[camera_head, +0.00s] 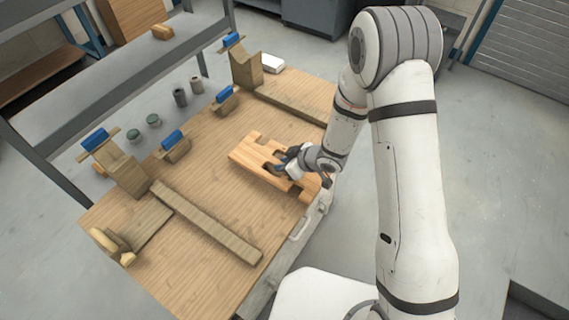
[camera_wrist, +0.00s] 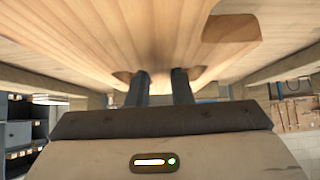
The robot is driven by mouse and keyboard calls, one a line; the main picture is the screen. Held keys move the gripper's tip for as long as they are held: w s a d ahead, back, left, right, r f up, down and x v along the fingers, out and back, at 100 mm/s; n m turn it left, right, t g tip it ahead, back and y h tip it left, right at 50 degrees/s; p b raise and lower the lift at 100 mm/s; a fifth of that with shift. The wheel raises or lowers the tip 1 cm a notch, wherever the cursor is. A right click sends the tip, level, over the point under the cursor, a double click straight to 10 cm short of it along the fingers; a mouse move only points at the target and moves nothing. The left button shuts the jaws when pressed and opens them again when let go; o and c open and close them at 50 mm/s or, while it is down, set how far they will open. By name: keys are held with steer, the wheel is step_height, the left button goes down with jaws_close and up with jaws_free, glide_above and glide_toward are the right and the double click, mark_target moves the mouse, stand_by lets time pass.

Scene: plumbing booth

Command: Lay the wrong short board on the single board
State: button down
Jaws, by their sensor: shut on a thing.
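A pale orange wooden board (camera_head: 248,154) with dark notches lies over the right part of the wooden bench top (camera_head: 205,135). My gripper (camera_head: 288,163) is at this board's right half, its fingers shut on it. In the wrist view the board (camera_wrist: 110,35) fills the top, with rounded cutouts, and both fingers (camera_wrist: 160,88) reach up to its edge. I cannot tell whether it touches the bench, nor whether it is one piece or two stacked. Which piece is the single board is not clear.
A long brown beam (camera_head: 205,222) crosses the bench's front left; another (camera_head: 290,103) lies at the back right. Wooden blocks with blue tops (camera_head: 120,165) stand along the far edge, near dark cups (camera_head: 180,97). A white box (camera_head: 271,63) is behind. Mid-bench is clear.

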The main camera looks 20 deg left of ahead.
steer(key=shift+f+b, duration=0.5)
steer(key=shift+f, duration=0.15)
steer(key=c, duration=1.3)
jaws_free()
steer(key=shift+r, duration=0.1)
steer(key=shift+r, duration=0.2)
steer(key=p+v, duration=0.1)
steer(key=v, duration=1.1)
steer(key=shift+r+p, duration=0.35)
steer(key=shift+r, duration=0.05)
